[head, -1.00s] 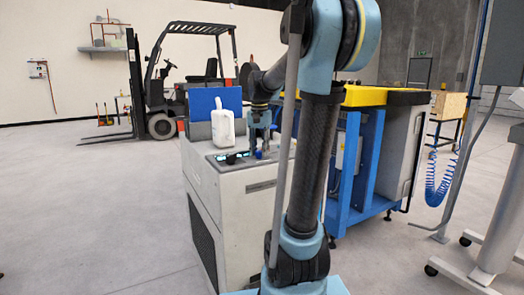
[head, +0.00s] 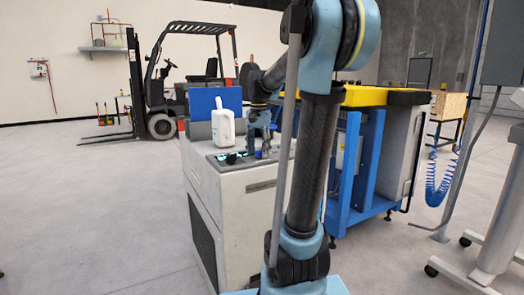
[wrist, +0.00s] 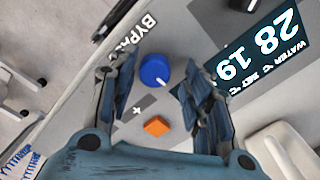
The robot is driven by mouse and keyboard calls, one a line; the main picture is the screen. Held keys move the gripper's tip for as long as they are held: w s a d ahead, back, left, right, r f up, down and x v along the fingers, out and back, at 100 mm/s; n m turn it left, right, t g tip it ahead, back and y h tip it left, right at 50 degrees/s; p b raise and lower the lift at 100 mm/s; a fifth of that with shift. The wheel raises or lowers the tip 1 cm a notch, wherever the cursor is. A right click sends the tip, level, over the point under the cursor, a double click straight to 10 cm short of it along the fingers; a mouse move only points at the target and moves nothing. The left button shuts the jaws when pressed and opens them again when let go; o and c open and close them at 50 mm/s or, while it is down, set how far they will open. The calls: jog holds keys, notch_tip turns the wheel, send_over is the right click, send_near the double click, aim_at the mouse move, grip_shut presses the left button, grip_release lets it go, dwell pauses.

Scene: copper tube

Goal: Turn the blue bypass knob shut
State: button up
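The round blue bypass knob (wrist: 155,71) sits on the grey panel in the wrist view, near the printed word BYPASS. A light line marks its face. My gripper (wrist: 157,82) is open, with one finger to the left of the knob and one to the right. Gaps show between the fingers and the knob. In the head view my gripper (head: 259,148) is over the top of the white cabinet (head: 240,190), and the knob is mostly hidden there.
An orange knob (wrist: 157,126) sits close to the blue one, between the fingers. A lit display (wrist: 262,45) is to the right. A white jug (head: 223,128) stands on the cabinet left of my gripper. A blue-framed bench (head: 365,160) stands to the right.

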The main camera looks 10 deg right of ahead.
jog(key=shift+d+r, duration=0.1)
notch_tip(320, 180, up, 12)
dwell(0.8)
jog(key=s+f+n+t, duration=0.1)
jog(key=s+f+n, duration=0.3)
jog(key=s+f, duration=0.9)
jog(key=s+d+f+n+t, duration=0.1)
jog(key=s+f+n, duration=0.3)
jog(key=s+f, duration=0.9)
notch_tip(320, 180, down, 6)
jog(key=shift+s+d+f, duration=0.1)
jog(key=shift+s+d, duration=0.05)
jog(key=shift+d, duration=0.05)
jog(key=shift+w+f, duration=0.15)
jog(key=shift+w, duration=0.3)
